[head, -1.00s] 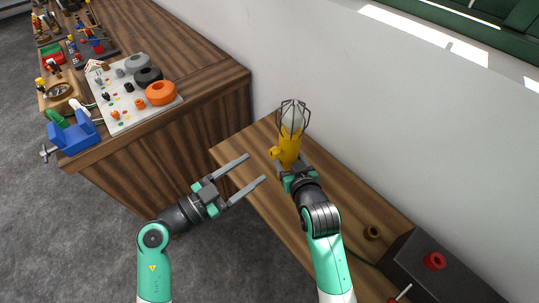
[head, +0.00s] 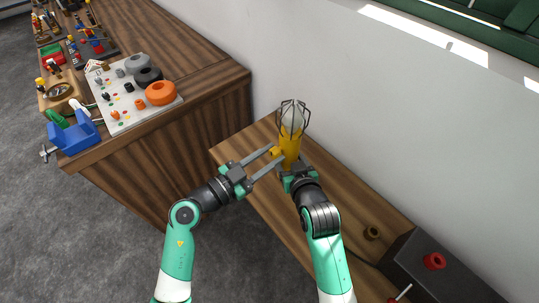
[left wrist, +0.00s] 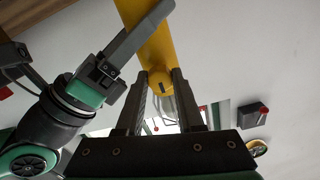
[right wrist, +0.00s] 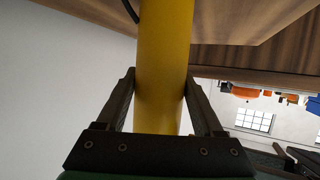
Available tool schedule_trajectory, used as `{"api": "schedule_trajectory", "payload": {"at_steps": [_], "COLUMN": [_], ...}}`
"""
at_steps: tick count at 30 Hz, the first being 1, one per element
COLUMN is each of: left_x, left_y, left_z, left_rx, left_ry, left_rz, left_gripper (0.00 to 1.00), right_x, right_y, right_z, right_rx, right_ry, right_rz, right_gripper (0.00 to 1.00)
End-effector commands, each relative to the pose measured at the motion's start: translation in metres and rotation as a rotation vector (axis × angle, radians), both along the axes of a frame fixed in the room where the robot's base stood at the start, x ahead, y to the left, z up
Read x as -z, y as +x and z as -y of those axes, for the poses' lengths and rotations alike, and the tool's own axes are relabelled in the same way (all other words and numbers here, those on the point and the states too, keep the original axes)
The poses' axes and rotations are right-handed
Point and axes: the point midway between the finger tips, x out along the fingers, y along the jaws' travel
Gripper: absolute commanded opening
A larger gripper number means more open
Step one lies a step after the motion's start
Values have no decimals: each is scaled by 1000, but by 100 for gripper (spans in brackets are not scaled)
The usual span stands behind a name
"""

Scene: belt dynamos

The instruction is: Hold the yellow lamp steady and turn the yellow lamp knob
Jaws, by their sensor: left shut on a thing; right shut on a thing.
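The yellow lamp (head: 290,145) stands upright on the wooden bench, with a clear bulb inside a dark wire cage on top. My right gripper (head: 293,168) is shut on its lower body; the yellow body (right wrist: 163,65) fills the space between the fingers in the right wrist view. The yellow lamp knob (head: 275,152) sticks out from the lamp's left side. My left gripper (head: 276,157) is shut on this knob. In the left wrist view the round knob (left wrist: 160,80) sits between the fingertips, with the lamp body behind it.
The wooden bench (head: 340,200) is mostly clear in front of the lamp. A dark box with a red knob (head: 434,261) and a small brown round part (head: 372,232) are at the right. A white wall rises close behind. A cluttered wooden counter (head: 215,85) stands at the left.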

Motion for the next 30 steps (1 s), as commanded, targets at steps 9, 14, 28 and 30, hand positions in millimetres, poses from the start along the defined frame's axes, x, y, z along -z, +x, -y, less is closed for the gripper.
{"api": "schedule_trajectory", "payload": {"at_steps": [9,14,28,30], "left_x": [1,1,1,1], "left_y": [-1,-1,-1,-1], "left_z": [1,1,1,1], "left_rx": [3,3,4,4], "left_ry": [4,27,256,304], "left_rz": [3,26,256,303], "left_gripper": [0,0,0,0], "right_x": [9,8,8,8], "right_y": [-2,-2,-2,-2], "right_z": [2,2,2,2], "right_rx": [2,2,2,2], "right_ry": [-7,-7,-6,-6], "right_rz": [-18,-18,-17,-17], "right_gripper": [0,0,0,0]}}
